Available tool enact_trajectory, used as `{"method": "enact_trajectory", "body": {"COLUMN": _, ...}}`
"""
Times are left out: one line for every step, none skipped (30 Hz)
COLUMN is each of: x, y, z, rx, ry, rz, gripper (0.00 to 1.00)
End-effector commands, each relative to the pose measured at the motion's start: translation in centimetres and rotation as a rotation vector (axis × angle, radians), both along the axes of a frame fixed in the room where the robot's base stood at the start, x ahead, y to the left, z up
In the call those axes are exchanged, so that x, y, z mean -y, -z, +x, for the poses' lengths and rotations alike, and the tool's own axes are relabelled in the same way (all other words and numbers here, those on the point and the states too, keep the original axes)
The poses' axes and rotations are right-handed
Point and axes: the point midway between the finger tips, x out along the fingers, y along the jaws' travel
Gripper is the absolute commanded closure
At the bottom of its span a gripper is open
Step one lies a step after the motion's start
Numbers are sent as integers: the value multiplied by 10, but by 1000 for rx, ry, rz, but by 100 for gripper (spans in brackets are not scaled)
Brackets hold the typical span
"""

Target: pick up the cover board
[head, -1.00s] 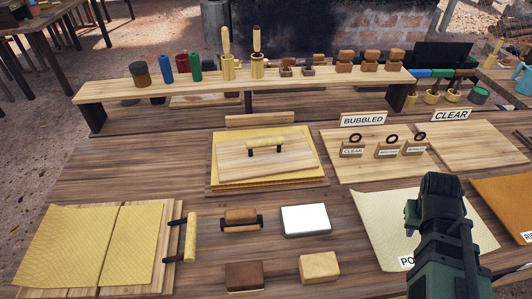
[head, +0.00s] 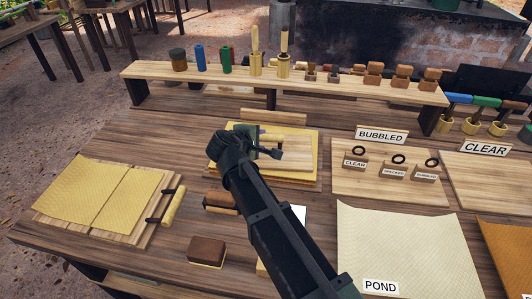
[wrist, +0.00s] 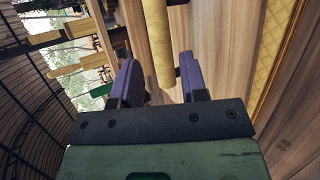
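The cover board (head: 298,160) is a pale wooden board with a yellow bar handle, lying on a stack of yellow sheets (head: 314,133) at the table's centre. My gripper (head: 268,151) is beside the handle in the head view, and my arm hides the board's left part. In the wrist view my gripper (wrist: 161,82) has its two purple fingers apart. The yellow handle (wrist: 158,40) appears lengthwise in the gap between them, with the board's wood (wrist: 212,40) behind it. I cannot tell whether the fingers touch the handle.
A raised shelf (head: 300,88) with rollers, jars and stamps stands behind the stack. A board with yellow sheets (head: 95,193) and a handle lies left. Wooden blocks (head: 207,251) lie in front. The POND sheet (head: 405,245) and the BUBBLED board (head: 390,187) are right.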

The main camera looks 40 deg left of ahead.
Motion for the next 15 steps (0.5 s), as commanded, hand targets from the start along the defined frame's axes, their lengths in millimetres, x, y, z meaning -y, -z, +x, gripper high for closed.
{"method": "enact_trajectory", "body": {"x": -2, "y": 9, "z": 8, "rx": 0, "ry": 1, "rz": 0, "gripper": 60}}
{"method": "enact_trajectory", "body": {"x": -2, "y": 10, "z": 10, "rx": 0, "ry": 1, "rz": 1, "gripper": 60}}
{"method": "enact_trajectory", "body": {"x": -2, "y": 9, "z": 12, "rx": 0, "ry": -1, "rz": 0, "gripper": 60}}
{"method": "enact_trajectory", "body": {"x": -2, "y": 8, "z": 12, "rx": 0, "ry": -1, "rz": 0, "gripper": 60}}
{"method": "enact_trajectory", "body": {"x": -1, "y": 8, "z": 12, "rx": 0, "ry": -1, "rz": 0, "gripper": 60}}
{"method": "enact_trajectory", "body": {"x": -2, "y": 9, "z": 13, "rx": 0, "ry": -1, "rz": 0, "gripper": 60}}
{"method": "enact_trajectory", "body": {"x": -2, "y": 11, "z": 15, "rx": 0, "ry": 0, "rz": 0, "gripper": 60}}
{"method": "enact_trajectory", "body": {"x": -2, "y": 14, "z": 18, "rx": 0, "ry": 1, "rz": 1, "gripper": 60}}
{"method": "enact_trajectory", "body": {"x": -3, "y": 18, "z": 24, "rx": 0, "ry": 2, "rz": 0, "gripper": 60}}
{"method": "enact_trajectory", "body": {"x": -4, "y": 22, "z": 29, "rx": 0, "ry": 2, "rz": 0, "gripper": 60}}
{"method": "enact_trajectory", "body": {"x": -5, "y": 26, "z": 34, "rx": -1, "ry": 3, "rz": 1, "gripper": 60}}
{"method": "enact_trajectory", "body": {"x": -6, "y": 30, "z": 41, "rx": -1, "ry": 3, "rz": 1, "gripper": 60}}
{"method": "enact_trajectory", "body": {"x": -6, "y": 33, "z": 46, "rx": 0, "ry": 3, "rz": 1, "gripper": 60}}
{"method": "enact_trajectory", "body": {"x": -7, "y": 35, "z": 50, "rx": 0, "ry": 3, "rz": 1, "gripper": 60}}
{"method": "enact_trajectory", "body": {"x": -7, "y": 37, "z": 54, "rx": -1, "ry": 3, "rz": 1, "gripper": 60}}
